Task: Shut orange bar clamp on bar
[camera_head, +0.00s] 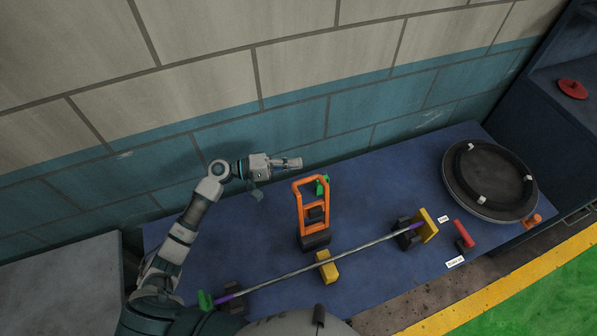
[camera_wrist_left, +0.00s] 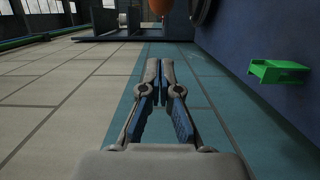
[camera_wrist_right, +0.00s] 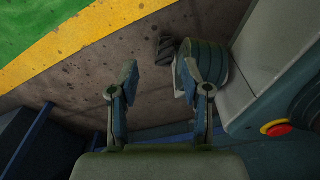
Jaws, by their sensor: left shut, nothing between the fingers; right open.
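The orange clamp (camera_head: 311,182) is an upright orange frame on a black base, standing near the middle of the blue table in the head view. The bar (camera_head: 285,276) is a thin grey rod with purple ends, lying across dark supports. It passes just in front of the clamp's base; I cannot tell whether the clamp touches it. My left gripper (camera_head: 290,163) is behind and left of the clamp's top, apart from it. Its fingers are together and empty in the left wrist view (camera_wrist_left: 160,65). My right gripper (camera_wrist_right: 158,76) is open and empty, outside the head view.
A yellow block (camera_head: 327,268) is under the bar's middle, and a yellow plate (camera_head: 428,222) is at its right end. A round black drum (camera_head: 490,180) is at the right. The tiled wall (camera_head: 290,120) runs close behind my left gripper.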

